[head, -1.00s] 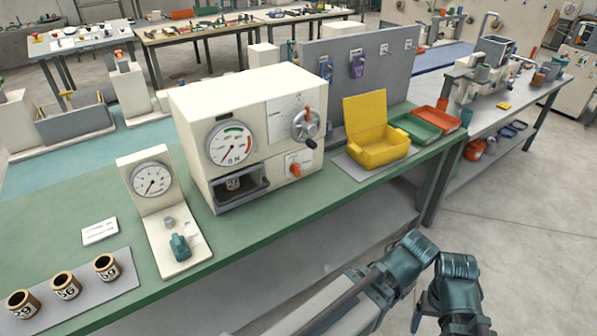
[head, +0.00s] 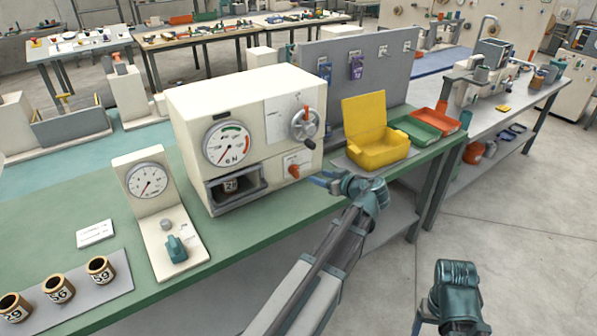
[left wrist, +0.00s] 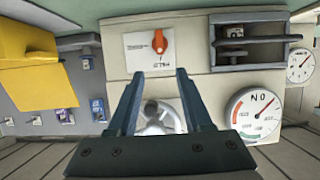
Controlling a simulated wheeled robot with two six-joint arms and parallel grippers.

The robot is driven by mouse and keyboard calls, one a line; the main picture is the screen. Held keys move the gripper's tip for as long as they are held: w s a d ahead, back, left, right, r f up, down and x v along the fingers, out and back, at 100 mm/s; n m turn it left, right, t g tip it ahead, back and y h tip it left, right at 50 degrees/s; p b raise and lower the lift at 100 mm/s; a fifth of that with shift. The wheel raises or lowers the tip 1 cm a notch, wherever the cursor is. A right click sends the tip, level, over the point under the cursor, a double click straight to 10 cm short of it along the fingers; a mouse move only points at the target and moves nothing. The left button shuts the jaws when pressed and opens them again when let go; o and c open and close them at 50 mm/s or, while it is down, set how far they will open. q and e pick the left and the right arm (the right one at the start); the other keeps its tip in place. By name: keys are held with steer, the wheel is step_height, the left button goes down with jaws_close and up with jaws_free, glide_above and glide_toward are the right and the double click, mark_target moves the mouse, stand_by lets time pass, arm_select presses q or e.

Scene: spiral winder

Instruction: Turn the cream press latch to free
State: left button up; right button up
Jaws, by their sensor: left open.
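The cream press (head: 185,105) stands on the green bench. Its orange latch (head: 293,171) is on the lower right of the front face, beside a small label. The latch also shows in the left wrist view (left wrist: 160,41), where the press appears upside down and the latch's long side runs roughly up and down. My left gripper (head: 318,178) is open and empty, just right of and in front of the latch. In the left wrist view its spread fingers (left wrist: 157,73) point toward the latch and do not touch it.
The press's handwheel (head: 305,124) sits above the latch. A yellow box (head: 378,152) with an open lid stands close to the right. The press's open drawer (head: 237,199) and a small gauge stand (head: 150,205) are to the left. Several brass cups sit at the bench's front left.

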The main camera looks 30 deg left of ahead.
mark_target(298, 170)
arm_select(q)
steer(key=b+x, duration=0.5)
steer(key=x, duration=0.8)
steer(key=shift+a+f, duration=0.2)
steer(key=shift+f, duration=0.05)
jaws_close()
